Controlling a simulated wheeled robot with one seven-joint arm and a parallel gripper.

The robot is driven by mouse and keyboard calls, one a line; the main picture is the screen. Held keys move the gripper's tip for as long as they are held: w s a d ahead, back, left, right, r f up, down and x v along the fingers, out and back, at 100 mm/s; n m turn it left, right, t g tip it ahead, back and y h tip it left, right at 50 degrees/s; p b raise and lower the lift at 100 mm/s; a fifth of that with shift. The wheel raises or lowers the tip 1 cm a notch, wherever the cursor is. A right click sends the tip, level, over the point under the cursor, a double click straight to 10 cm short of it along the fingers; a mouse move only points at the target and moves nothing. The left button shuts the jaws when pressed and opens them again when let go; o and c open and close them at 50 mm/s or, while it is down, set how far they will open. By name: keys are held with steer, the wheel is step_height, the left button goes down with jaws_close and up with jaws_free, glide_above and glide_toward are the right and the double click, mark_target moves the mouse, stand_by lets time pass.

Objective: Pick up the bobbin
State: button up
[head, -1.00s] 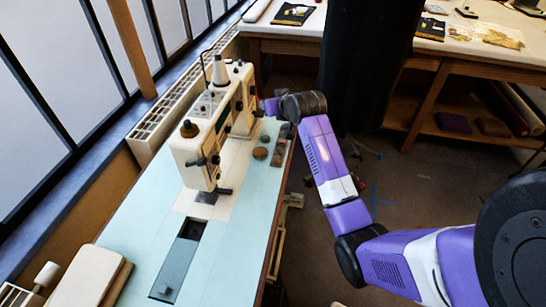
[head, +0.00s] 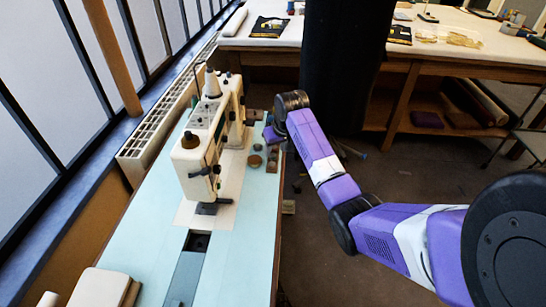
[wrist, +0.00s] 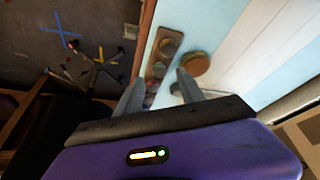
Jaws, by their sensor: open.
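My gripper (wrist: 160,77) is open, its two grey fingers apart, pointing at a narrow brown tray (wrist: 176,36) at the table edge. Small round pieces sit in the tray; one dull, reddish-grey piece (wrist: 152,87) shows between the fingertips, partly hidden. I cannot tell for sure which piece is the bobbin. A brown round lidded piece (wrist: 195,63) stands beside the tray, just beyond the right fingertip. In the head view my gripper (head: 271,136) is above the table's right edge, behind the tray (head: 272,166) and the round brown piece (head: 254,161).
A cream sewing machine (head: 190,165) stands left of the gripper on the pale blue table (head: 245,240). A dark column (head: 340,70) stands behind the arm. A wheeled stool base (wrist: 95,62) is on the floor beside the table.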

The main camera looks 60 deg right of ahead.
mark_target(274, 157)
steer(key=shift+x, duration=1.85)
jaws_close()
step_height(274, 157, up, 20)
